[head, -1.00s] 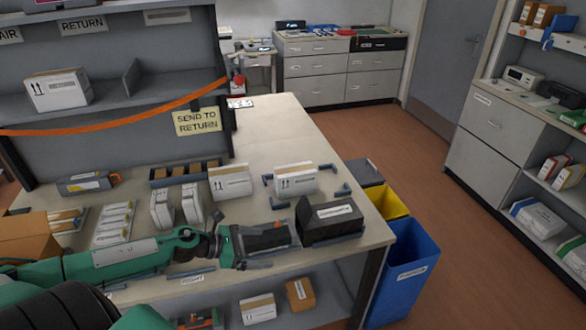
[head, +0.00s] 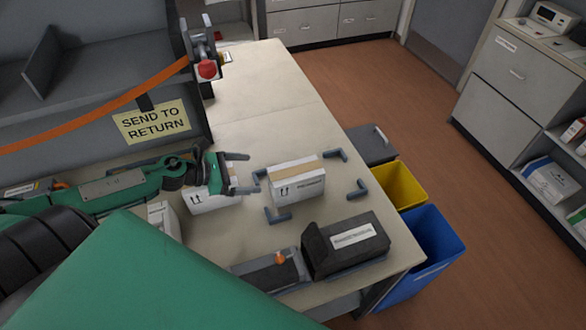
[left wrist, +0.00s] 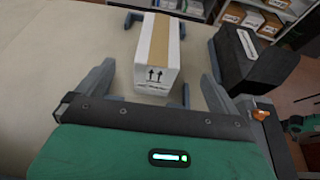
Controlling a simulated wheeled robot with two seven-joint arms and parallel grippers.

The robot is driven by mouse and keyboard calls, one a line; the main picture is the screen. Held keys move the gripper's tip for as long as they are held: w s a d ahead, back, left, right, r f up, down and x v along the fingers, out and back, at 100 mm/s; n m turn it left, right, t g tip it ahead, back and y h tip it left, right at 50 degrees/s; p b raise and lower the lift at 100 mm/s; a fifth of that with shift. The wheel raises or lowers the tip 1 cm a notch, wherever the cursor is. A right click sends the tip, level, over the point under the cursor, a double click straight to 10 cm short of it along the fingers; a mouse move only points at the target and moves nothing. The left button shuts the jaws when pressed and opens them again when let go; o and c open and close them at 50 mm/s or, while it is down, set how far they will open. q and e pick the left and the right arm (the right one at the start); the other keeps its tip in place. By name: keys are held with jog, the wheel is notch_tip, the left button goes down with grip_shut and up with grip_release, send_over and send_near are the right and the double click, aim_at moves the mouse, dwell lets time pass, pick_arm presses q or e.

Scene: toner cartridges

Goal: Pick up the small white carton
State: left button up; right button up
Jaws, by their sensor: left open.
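A small white carton (head: 297,182) with a tan tape strip and printed arrows lies on the bench between dark corner brackets. It also shows in the left wrist view (left wrist: 157,62), ahead of and between the fingers. My left gripper (head: 240,173) is open and empty, just left of this carton in the head view, fingers pointing at it. I see no contact. A second white carton (head: 210,203) sits below and behind my left gripper, partly hidden by it. My right gripper is not in view.
A black box with a label (head: 345,243) and a dark toner cartridge (head: 268,272) are near the front edge. Yellow (head: 398,184) and blue (head: 425,250) bins stand off the right edge. The bench (head: 250,100) is clear farther back.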

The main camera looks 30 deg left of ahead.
pick_arm(q)
jog(key=d, duration=0.1)
jog(key=p, duration=0.3)
send_near(290, 172)
jog(key=x, duration=0.3)
jog(key=shift+w+d, duration=0.15)
jog(key=shift+d, duration=0.1)
jog(key=shift+w+d+f, duration=0.25)
jog(key=shift+w+d+p, duration=0.25)
jog(key=shift+w+p, duration=0.1)
jog(key=shift+p, duration=0.2)
jog(key=p+x, duration=0.2)
jog(key=x, duration=0.1)
jog(key=shift+w, duration=0.1)
jog(key=shift+w+d+f, duration=0.35)
jog(key=shift+w+f, duration=0.05)
jog(key=shift+w, duration=0.05)
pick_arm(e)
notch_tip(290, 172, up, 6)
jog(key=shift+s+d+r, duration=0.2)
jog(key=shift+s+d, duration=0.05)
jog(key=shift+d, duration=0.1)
